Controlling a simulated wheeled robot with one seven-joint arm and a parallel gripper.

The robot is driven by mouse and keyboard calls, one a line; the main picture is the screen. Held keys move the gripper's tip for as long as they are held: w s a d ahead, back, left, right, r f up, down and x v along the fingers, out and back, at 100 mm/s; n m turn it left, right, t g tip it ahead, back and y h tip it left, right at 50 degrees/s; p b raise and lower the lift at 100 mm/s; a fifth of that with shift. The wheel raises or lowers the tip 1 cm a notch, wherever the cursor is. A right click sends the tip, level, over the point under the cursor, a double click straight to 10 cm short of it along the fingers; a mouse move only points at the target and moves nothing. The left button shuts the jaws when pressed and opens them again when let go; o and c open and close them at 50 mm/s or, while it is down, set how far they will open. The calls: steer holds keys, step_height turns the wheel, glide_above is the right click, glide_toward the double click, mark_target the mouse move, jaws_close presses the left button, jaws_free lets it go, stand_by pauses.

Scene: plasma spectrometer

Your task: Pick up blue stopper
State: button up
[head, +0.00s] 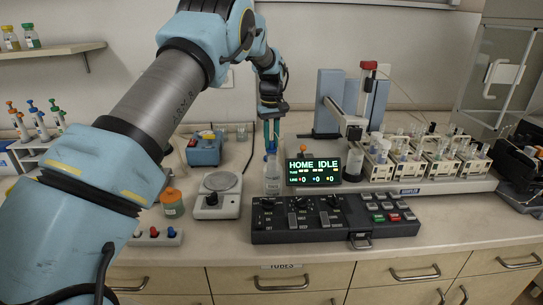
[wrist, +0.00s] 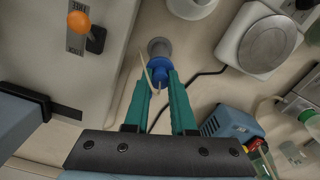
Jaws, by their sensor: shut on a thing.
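The blue stopper (wrist: 159,72) is between the fingertips of my gripper (wrist: 160,80) in the wrist view. My gripper is shut on it, with one green finger on either side. A grey-looking round vessel (wrist: 160,47) shows just beyond the stopper; whether the stopper is still seated in it I cannot tell. In the head view my gripper (head: 271,138) points down above a clear bottle (head: 272,178) behind the control panel.
A display reading HOME IDLE (head: 318,171) stands right of the bottle, close by. A balance (head: 218,195) is to the left, with an orange-capped jar (head: 172,203) beyond it. The button panel (head: 335,220) is in front. A thin pale tube (wrist: 149,76) runs beside the stopper.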

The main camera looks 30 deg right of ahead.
jaws_close()
stand_by(0.8)
